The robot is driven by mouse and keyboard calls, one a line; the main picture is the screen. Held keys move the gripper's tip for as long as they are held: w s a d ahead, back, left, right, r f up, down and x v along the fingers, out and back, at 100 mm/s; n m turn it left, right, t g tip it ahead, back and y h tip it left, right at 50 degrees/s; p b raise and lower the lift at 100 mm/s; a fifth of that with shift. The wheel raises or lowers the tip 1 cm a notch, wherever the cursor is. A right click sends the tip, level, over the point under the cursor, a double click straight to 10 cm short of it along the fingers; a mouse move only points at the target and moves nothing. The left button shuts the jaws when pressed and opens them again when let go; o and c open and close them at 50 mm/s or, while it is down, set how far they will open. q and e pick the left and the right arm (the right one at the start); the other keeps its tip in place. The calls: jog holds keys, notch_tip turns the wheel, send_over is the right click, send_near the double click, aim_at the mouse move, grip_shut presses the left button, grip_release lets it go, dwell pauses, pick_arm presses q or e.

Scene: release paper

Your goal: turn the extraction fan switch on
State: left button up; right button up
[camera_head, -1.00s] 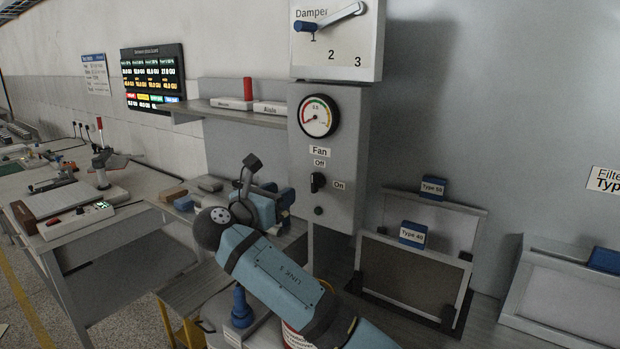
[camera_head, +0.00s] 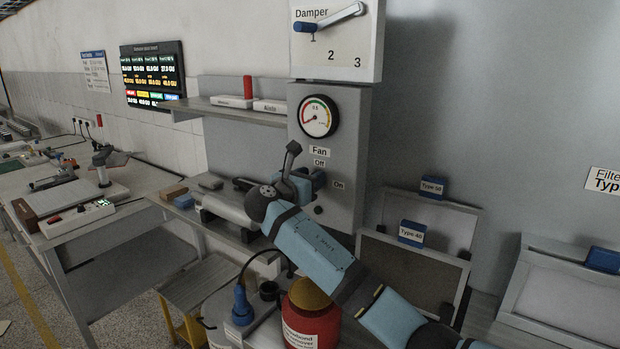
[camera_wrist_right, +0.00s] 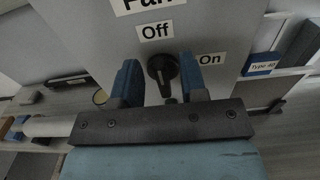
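The fan switch is a black rotary knob on the grey control box (camera_head: 345,205). In the right wrist view the knob (camera_wrist_right: 162,72) sits just under the "Off" label (camera_wrist_right: 155,31), with the "On" label (camera_wrist_right: 211,59) to its right. Its pointer stands roughly upright, towards "Off". My right gripper (camera_wrist_right: 160,85) is open, with one blue finger on each side of the knob; I cannot tell whether either touches it. In the head view my right gripper (camera_head: 308,182) reaches the box and hides the knob. My left gripper is not in view.
A damper lever (camera_head: 335,18) and a round gauge (camera_head: 318,116) are above the switch. Framed filters (camera_head: 420,260) stand at the right. A red container (camera_head: 311,318) stands below my arm. A shelf (camera_head: 235,112) is at the left.

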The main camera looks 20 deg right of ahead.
grip_shut()
jog(key=shift+m, duration=0.3)
jog(key=shift+s+d+f+m+b, duration=0.3)
jog(key=shift+m+b, duration=0.8)
jog(key=shift+m, duration=1.75)
jog(key=shift+s+d+f+m+b, duration=0.1)
jog(key=shift+s+f+m+b, duration=0.25)
jog(key=shift+m+b, duration=1.65)
jog(key=shift+s+d+f+m+b, duration=0.2)
jog(key=shift+f+m, duration=0.25)
jog(key=shift+m, duration=3.3)
